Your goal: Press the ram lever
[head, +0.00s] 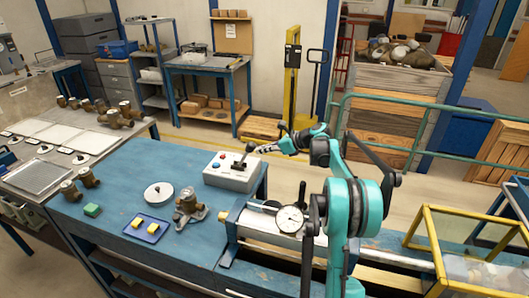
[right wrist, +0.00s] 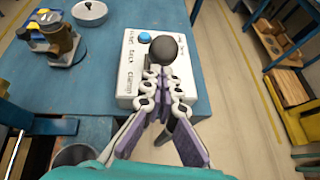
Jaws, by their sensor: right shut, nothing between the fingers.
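A pale control box (head: 232,172) with a red button, a blue button and a black-knobbed lever (head: 250,148) stands near the right edge of the blue bench. My right gripper (head: 260,149) reaches in from the right, its fingertips close beside the lever. In the right wrist view the dark round knob (right wrist: 165,49) shows just beyond the tips of the gripper (right wrist: 161,72), over the lettered box (right wrist: 128,80). The fingers are shut and empty. They hide the lever's lower part, and I cannot tell whether they touch it. My left gripper is out of view.
On the blue bench (head: 120,165) are a brass meter (head: 188,204), a white round lid (head: 158,193), a blue tray (head: 146,230) and a green block (head: 92,210). A dial gauge (head: 290,219) sits on the rig in front of the box.

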